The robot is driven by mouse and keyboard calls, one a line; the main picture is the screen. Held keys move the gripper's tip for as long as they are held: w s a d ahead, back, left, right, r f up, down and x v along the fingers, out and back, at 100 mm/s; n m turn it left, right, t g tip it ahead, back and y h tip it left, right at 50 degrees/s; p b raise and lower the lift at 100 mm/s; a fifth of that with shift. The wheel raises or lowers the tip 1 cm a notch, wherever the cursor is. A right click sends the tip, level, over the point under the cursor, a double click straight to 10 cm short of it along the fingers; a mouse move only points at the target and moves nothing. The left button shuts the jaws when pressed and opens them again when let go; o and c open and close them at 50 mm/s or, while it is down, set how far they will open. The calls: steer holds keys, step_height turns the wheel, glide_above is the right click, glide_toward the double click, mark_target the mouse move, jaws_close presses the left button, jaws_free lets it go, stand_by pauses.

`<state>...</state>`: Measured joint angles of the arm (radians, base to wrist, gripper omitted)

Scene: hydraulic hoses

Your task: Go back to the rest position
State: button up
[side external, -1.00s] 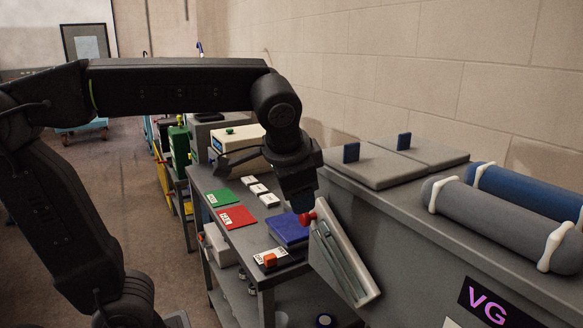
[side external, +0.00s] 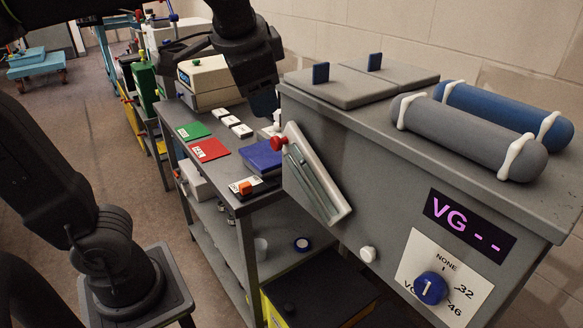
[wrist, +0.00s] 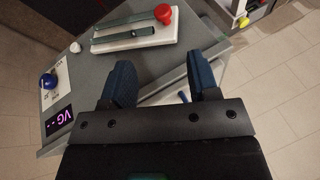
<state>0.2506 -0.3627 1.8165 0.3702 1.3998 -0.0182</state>
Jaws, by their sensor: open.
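My gripper (wrist: 162,83) is open and empty, its two blue fingers spread apart in the wrist view. In the side external view my gripper (side external: 265,105) hangs above and slightly left of the red knob (side external: 279,143), apart from it. The red knob sits at the upper edge of a tilted pale slotted panel (side external: 317,178) on the grey cabinet. The same red knob (wrist: 163,13) and panel (wrist: 130,33) show ahead of the fingers in the wrist view. The upper part of my arm runs out of the top of the side external view.
The grey cabinet (side external: 330,125) carries grey and blue cylinders (side external: 470,125), a VG display (side external: 468,225) and a blue dial (side external: 431,288). Left of it a cart holds green and red cards (side external: 210,150), a blue block (side external: 262,158) and a beige box (side external: 210,85).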

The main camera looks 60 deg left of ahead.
steer(key=s+f+n+h, duration=0.1)
steer(key=s+f, duration=0.2)
steer(key=f, duration=0.3)
steer(key=s+f+n+t+h, duration=0.1)
steer(key=s+f+h, duration=0.1)
steer(key=f, duration=0.5)
steer(key=shift+s+a+n, duration=0.2)
steer(key=shift+s+n, duration=0.2)
steer(key=shift+s, duration=0.5)
